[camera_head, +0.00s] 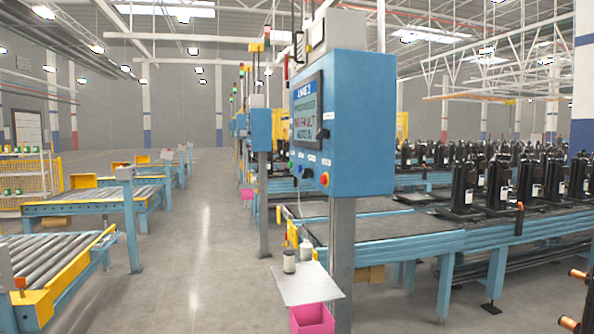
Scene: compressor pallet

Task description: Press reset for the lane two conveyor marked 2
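A blue control box (362,125) stands on a grey post in the middle of the view, its front turned to the left. A small label (307,89) above its screen seems to read LANE 2, but the digit is hard to make out. The screen (307,113) shows lines of green, red and white text, too small to read surely. A red knob on yellow (324,178) is at the lower corner. Neither of my grippers is in view.
A shelf (305,285) with bottles and a pink bin (311,318) juts out below the box. A conveyor (390,235) and rows of black compressors (465,190) are to the right. Roller conveyors (50,255) stand at left. The aisle floor (200,240) between is clear.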

